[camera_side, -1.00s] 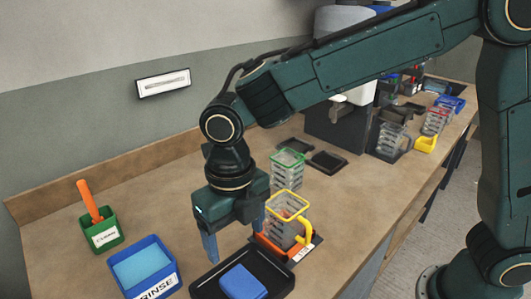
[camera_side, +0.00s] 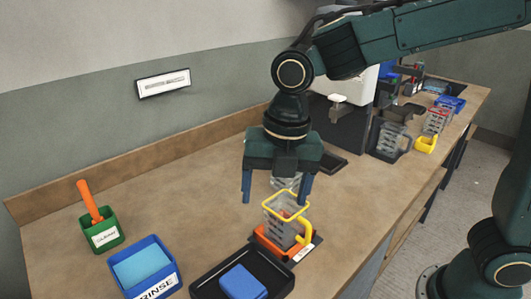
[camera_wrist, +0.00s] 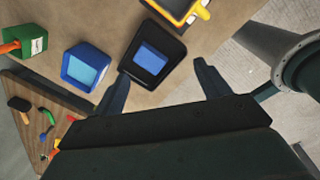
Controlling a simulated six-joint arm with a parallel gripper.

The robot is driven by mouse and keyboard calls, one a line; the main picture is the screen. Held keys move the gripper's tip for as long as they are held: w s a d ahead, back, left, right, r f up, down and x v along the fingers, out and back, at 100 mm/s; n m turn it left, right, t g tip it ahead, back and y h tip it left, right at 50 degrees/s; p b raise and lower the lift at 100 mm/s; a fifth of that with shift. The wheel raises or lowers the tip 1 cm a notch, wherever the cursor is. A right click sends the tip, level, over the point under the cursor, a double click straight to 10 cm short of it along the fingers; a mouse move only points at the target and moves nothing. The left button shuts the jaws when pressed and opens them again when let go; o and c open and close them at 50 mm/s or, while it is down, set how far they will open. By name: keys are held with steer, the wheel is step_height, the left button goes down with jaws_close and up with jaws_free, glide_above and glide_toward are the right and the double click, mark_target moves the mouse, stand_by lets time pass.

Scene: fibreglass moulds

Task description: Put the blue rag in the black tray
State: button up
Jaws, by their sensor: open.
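The blue rag (camera_side: 242,282) lies in the black tray (camera_side: 208,284) at the front of the bench in the side view. In the wrist view the rag (camera_wrist: 151,60) also shows inside the tray (camera_wrist: 173,78), near the tray's middle. My gripper (camera_side: 276,196) is open and empty. It is raised above the bench, behind the tray and near the yellow-rimmed jug. In the wrist view its two fingers (camera_wrist: 163,82) stand wide apart with nothing between them.
A yellow-rimmed clear jug (camera_side: 287,230) stands on an orange base just behind the tray. A blue rinse tub (camera_side: 146,270) and a green tub (camera_side: 103,232) with an orange-handled tool stand to the left. A black machine (camera_side: 340,128) is further back.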

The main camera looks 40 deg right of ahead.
steer(key=s+d+r+m+t, duration=0.2)
steer(key=s+d+m, duration=0.5)
steer(key=m, duration=0.7)
steer(key=s+d+r+m+t, duration=0.2)
steer(key=s+d+m, duration=0.5)
steer(key=d+m, duration=0.4)
steer(key=m, duration=0.2)
steer(key=shift+s+m+t+h, duration=0.3)
steer(key=shift+s+m, duration=0.1)
